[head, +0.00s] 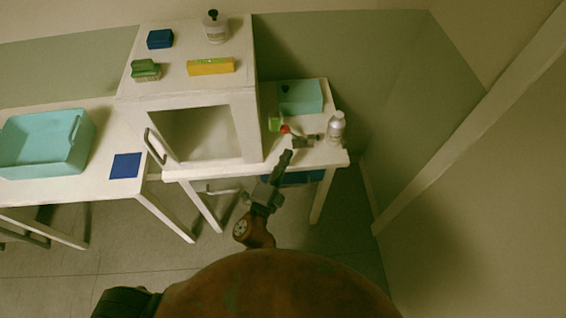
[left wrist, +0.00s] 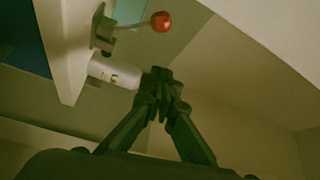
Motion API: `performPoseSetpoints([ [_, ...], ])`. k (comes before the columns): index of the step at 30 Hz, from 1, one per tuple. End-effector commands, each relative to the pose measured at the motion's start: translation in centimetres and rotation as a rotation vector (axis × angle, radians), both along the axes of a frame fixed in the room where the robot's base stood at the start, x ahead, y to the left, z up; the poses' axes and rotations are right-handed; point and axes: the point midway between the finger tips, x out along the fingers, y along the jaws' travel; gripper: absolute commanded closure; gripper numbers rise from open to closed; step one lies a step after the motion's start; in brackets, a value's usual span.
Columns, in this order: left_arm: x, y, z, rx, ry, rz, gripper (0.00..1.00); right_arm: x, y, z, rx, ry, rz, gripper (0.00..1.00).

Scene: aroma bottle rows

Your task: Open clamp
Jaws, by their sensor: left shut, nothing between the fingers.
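A small clamp (head: 308,141) sits on the right part of the white table, its arm ending in a red knob (head: 286,129). In the left wrist view the clamp's body (left wrist: 103,30) is at the upper left and the red knob (left wrist: 161,21) at top centre. My left gripper (head: 286,153) is just on the near side of the red knob in the head view. In the left wrist view its fingertips (left wrist: 162,84) meet with nothing between them, apart from the knob in that picture. My right gripper is not in view.
A silver-white bottle (head: 336,128) stands right of the clamp near the table edge. A teal box (head: 300,97) is behind it. A white open-front cabinet (head: 250,125) stands to the left, with a yellow box (head: 211,66) on top. A teal bin (head: 40,145) is far left.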

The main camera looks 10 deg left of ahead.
Motion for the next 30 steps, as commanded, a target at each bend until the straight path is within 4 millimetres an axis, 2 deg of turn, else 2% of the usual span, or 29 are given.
performPoseSetpoints([
  [3,-1.5,0.4,-0.2,-0.002,0.002,0.002,1.00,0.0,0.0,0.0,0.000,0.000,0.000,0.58],
  [9,-2.6,0.7,-0.3,0.001,-0.001,0.001,1.00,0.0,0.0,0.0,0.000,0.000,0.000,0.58],
  [26,-2.6,0.7,-0.3,0.000,-0.001,0.000,1.00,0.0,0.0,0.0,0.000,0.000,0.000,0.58],
  [29,-2.6,1.6,-0.6,-0.016,0.015,0.018,1.00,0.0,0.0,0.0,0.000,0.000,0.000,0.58],
  [30,-2.5,2.5,-0.9,-0.033,0.032,0.040,1.00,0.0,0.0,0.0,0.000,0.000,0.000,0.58],
])
